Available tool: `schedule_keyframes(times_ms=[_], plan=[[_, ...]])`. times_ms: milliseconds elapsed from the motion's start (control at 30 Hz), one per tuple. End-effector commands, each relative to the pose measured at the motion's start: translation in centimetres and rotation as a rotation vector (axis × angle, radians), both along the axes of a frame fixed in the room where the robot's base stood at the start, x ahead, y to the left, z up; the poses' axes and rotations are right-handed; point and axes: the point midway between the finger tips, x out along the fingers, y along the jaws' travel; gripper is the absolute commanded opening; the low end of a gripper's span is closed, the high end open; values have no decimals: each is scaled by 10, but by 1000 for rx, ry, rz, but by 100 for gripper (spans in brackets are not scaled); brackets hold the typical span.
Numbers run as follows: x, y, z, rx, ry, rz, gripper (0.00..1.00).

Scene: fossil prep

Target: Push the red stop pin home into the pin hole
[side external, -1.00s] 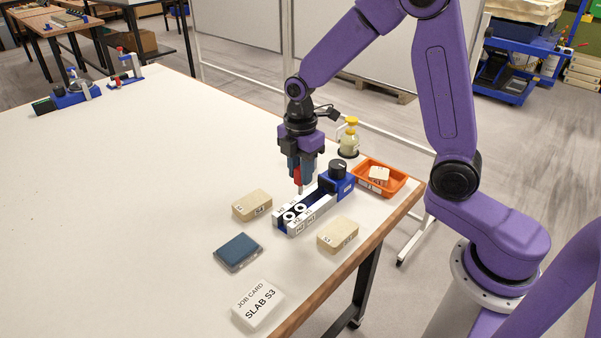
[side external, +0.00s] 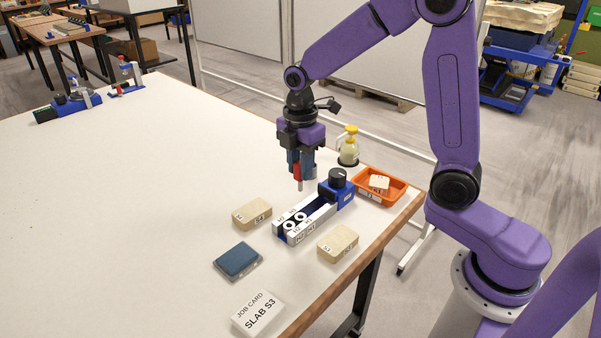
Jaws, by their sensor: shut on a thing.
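My gripper (side external: 299,172) is shut on the red stop pin (side external: 298,172), which points down with a grey lower end. It is held above the far part of the white-topped fixture (side external: 309,213), with the pin's tip apparently clear of it. The fixture has a dark slot, a blue end block with a black knob (side external: 337,180), and labels including H2 and H3. Two white rings with dark centres (side external: 290,225) show at its near end. Which opening is the pin hole is too small to tell for sure.
Cream slabs lie left (side external: 252,212) and right (side external: 338,243) of the fixture. An orange tray (side external: 398,193) and a yellow-topped bottle (side external: 348,148) stand behind it. A blue pad (side external: 237,259) and a job card reading SLAB S3 (side external: 257,313) lie in front. The table's left side is mostly clear.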

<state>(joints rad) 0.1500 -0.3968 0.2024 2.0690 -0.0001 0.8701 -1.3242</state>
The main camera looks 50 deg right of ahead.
Motion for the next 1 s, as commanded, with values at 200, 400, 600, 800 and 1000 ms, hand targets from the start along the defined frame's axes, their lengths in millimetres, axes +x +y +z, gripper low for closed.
schedule_keyframes(times_ms=[200, 400, 600, 800, 1000], plan=[[0, 0, 12, 0, -1, 0, 0], [0, 0, 12, 0, 0, 0, 0], [0, 8, 7, 0, 2, 2, 0], [-1, 37, -9, -1, 3, 3, 0], [0, 40, -11, 0, 1, -1, 0]])
